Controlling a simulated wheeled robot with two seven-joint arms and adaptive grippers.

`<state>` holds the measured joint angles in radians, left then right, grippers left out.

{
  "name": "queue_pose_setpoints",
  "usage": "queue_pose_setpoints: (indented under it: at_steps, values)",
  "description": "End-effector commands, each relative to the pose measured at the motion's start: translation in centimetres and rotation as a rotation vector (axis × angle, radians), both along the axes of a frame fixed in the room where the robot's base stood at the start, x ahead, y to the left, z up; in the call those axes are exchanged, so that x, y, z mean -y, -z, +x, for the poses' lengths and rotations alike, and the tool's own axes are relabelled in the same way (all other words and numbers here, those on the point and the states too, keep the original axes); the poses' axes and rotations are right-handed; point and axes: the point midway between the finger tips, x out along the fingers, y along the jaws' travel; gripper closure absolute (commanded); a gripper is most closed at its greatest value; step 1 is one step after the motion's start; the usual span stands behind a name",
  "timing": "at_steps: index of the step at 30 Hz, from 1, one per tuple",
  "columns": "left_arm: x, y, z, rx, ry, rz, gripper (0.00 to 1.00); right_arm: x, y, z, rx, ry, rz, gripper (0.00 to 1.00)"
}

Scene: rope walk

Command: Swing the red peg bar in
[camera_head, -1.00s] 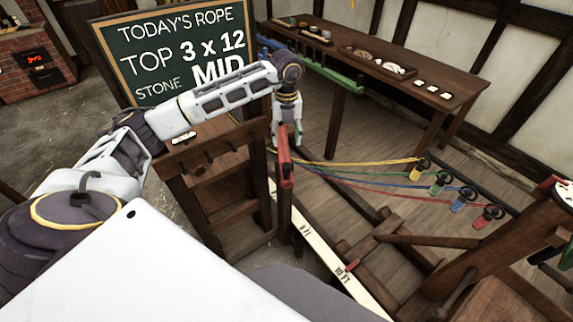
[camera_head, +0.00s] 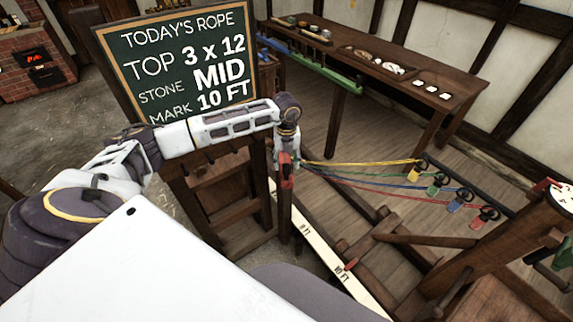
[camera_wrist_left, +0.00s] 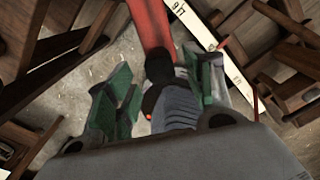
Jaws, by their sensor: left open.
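The red peg bar (camera_head: 286,182) shows in the head view below my left gripper, at the top of a dark wooden post. In the left wrist view the red bar (camera_wrist_left: 150,25) runs from the top edge down to a dark knob-like piece (camera_wrist_left: 160,75). My left gripper (camera_head: 287,157) is over the bar's near part and hides some of it. In the wrist view its green-padded fingers (camera_wrist_left: 162,92) are open, one on each side of the dark piece. I cannot tell whether they touch it. My right gripper is not in view.
Yellow, green, blue and red strands run right from near my gripper to colored hooked weights (camera_head: 440,187). A white marked strip (camera_head: 318,243) lies below. A blue bar (camera_head: 272,43) and a green bar (camera_head: 335,75) stand farther back near a long table (camera_head: 440,105). A chalkboard (camera_head: 178,65) stands left.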

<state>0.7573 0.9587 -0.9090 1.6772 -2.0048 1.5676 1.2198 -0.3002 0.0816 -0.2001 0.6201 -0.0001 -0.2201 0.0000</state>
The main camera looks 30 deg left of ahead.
Motion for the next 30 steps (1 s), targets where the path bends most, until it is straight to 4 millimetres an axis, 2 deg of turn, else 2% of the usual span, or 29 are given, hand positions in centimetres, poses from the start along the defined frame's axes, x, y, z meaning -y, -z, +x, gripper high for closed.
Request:
queue_pose_setpoints:
  at_steps: [3,9,20,30]
  values:
    - [0.0,1.3,-0.1,-0.003,-0.001,0.000,0.47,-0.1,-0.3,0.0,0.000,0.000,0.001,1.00]
    - [0.0,2.5,0.0,-0.002,-0.001,0.001,0.47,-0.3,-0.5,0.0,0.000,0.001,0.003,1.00]
    - [0.0,2.7,0.0,-0.001,-0.001,0.001,0.49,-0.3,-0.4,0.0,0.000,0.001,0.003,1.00]
    - [0.0,2.7,0.0,-0.001,-0.001,0.001,0.92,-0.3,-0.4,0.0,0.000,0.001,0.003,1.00]
